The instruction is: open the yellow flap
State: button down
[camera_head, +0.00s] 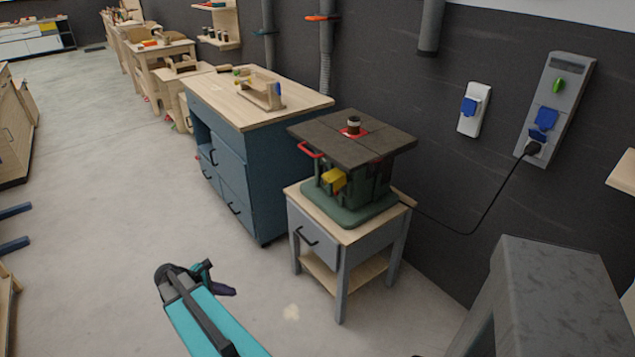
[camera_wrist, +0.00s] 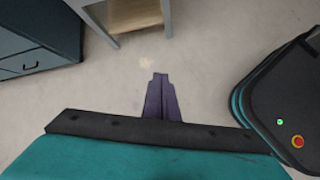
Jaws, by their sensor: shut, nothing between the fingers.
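The yellow flap (camera_head: 334,180) is on the front of a green machine (camera_head: 350,198) with a dark square top. The machine stands on a small wooden-topped stand with a grey drawer. The flap looks small, and I cannot tell from here whether it is open or shut. My gripper (camera_head: 226,291) is low over the floor, in front of and to the left of the stand, well apart from the flap. In the wrist view my gripper (camera_wrist: 160,76) has its purple fingers together, with nothing between them, pointing towards the floor.
The stand (camera_head: 340,247) has an open lower shelf. A blue cabinet (camera_head: 232,165) with a wooden top is to its left. A grey block-like object (camera_head: 550,290) is at the right front. A black cable (camera_head: 485,222) runs to the wall socket.

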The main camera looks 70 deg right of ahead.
jog(key=s+d+r+n+g+h, duration=0.1)
jog(key=s+d+r, duration=0.2)
jog(key=d+r, duration=0.6)
jog(key=s+d+r+n+g+h, duration=0.1)
jog(key=s+d+r+h, duration=0.1)
jog(key=d+r, duration=0.7)
jog(key=s+d+r+n+g+h, duration=0.1)
jog(key=s+d+r, duration=0.3)
jog(key=d+r, duration=0.5)
jog(key=shift+s+d+n+g+h+b, duration=0.35)
jog(key=shift+d+n+h+b, duration=0.1)
jog(key=shift+d, duration=0.65)
jog(key=shift+f, duration=0.1)
jog(key=p, duration=0.3)
send_near(325, 178)
jog(key=f+x, duration=0.1)
jog(key=x, duration=0.3)
jog(key=shift+s+d+r, duration=0.15)
jog(key=shift+s+d, duration=0.45)
jog(key=shift+w+r, duration=0.1)
